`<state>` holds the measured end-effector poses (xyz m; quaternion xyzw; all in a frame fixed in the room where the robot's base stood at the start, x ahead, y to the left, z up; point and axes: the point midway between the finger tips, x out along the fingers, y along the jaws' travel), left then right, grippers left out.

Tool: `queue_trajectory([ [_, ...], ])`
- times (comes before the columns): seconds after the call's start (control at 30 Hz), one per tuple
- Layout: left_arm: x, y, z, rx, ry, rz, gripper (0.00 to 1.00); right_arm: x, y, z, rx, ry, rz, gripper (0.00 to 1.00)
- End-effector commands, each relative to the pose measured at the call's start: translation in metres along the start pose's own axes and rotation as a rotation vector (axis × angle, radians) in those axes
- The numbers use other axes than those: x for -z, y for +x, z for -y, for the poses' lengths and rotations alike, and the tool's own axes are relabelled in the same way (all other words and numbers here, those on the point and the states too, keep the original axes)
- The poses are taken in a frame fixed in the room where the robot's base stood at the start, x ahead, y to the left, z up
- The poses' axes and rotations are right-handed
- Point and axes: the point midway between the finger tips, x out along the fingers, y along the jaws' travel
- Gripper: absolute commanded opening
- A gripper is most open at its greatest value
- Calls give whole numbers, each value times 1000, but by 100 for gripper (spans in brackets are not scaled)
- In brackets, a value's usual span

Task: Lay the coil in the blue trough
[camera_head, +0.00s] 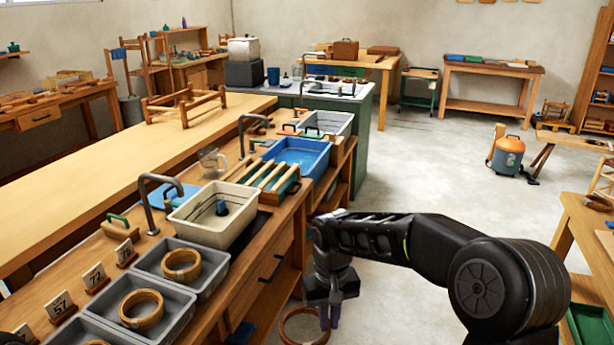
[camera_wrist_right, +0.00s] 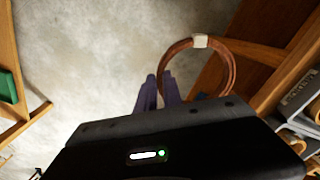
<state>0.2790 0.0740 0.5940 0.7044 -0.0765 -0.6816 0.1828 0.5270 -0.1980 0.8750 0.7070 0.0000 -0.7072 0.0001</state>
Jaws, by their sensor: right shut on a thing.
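The coil (camera_head: 284,326), a reddish-brown ring, hangs at the bottom of the head view beside the bench, above the floor. My right gripper (camera_head: 331,316) is shut on it. In the right wrist view the coil (camera_wrist_right: 231,72) shows a pale band, and the gripper's purple fingers (camera_wrist_right: 160,92) meet its near left side. The blue trough (camera_head: 321,164) stands on the bench, up and left of the gripper, with a blue inside and no coil visible in it. My left gripper is not in view.
Grey trays (camera_head: 212,283) with other coils (camera_head: 181,265) stand at the bench's near end. A cream basin (camera_head: 240,233), a slatted rack (camera_head: 264,172) and taps (camera_head: 148,205) stand between these and the trough. The bench's front edge lies left of my right arm; open floor lies right.

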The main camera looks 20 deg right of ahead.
Motion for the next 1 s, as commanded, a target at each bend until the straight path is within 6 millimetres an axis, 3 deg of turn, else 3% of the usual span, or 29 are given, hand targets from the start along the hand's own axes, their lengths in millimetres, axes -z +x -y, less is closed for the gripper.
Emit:
queue_trajectory([
  [0.47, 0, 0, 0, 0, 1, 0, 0, -1, 8, 0, -1, 0, 2, 0],
  [0.57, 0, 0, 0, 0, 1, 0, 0, -4, 30, 0, -4, 1, 6, 0],
  [0.8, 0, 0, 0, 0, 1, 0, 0, -26, 114, 0, -6, 0, 7, 0],
  [0.9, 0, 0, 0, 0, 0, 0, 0, -35, 138, 0, -3, -1, 4, 0],
  [1.0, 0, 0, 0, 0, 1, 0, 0, -40, 149, 0, -1, -1, 1, 0],
])
